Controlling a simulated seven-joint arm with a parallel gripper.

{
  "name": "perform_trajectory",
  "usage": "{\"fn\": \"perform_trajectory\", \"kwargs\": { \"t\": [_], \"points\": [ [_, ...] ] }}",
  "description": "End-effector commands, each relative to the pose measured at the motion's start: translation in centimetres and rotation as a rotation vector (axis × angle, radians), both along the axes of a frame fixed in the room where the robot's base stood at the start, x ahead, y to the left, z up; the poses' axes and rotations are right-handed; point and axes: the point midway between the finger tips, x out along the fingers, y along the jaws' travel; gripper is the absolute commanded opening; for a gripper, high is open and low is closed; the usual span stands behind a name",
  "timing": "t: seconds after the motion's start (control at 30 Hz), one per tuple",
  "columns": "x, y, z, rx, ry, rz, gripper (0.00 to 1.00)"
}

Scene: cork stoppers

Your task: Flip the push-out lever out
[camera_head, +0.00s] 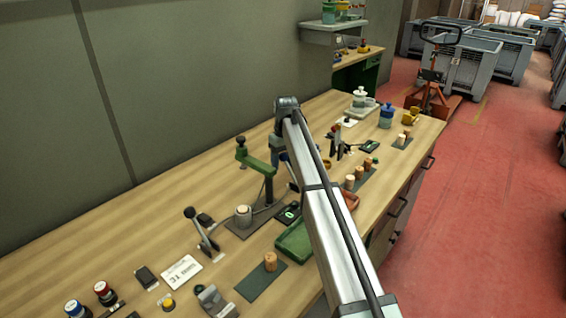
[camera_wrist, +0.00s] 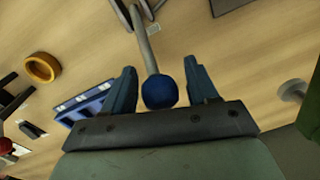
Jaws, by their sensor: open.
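In the wrist view, a lever with a round blue knob (camera_wrist: 160,91) on a grey metal rod (camera_wrist: 145,42) appears between the two fingers of my gripper (camera_wrist: 159,66). The fingers are open, with a gap visible on each side of the knob. I cannot tell how deep the knob lies between them. In the head view, my gripper (camera_head: 279,148) hangs from the arm's end above the bench, beside a green press (camera_head: 254,162). My arm hides part of the bench there, and I cannot make out the blue knob in that view.
A black-knobbed lever (camera_head: 196,226) stands left of the press. A green tray (camera_head: 294,242) and several cork stoppers lie near my arm. The wrist view also shows a yellow ring (camera_wrist: 42,68) and a blue holder (camera_wrist: 84,104) at left. The bench's left part has bare wood.

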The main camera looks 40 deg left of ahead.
Motion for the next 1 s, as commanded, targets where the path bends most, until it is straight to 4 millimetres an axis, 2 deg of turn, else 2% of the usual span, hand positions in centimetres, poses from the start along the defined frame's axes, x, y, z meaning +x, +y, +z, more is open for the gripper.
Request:
{"fn": "perform_trajectory", "kwargs": {
  "t": [0.37, 0.9, 1.0],
  "points": [
    [-0.03, 0.01, -0.41, 0.0, 0.0, 0.0, 0.58],
    [-0.02, 0.0, -0.4, 0.0, 0.0, 0.0, 0.07],
    [-0.02, 0.01, -0.39, 0.0, 0.0, 0.0, 0.0]
  ]
}}
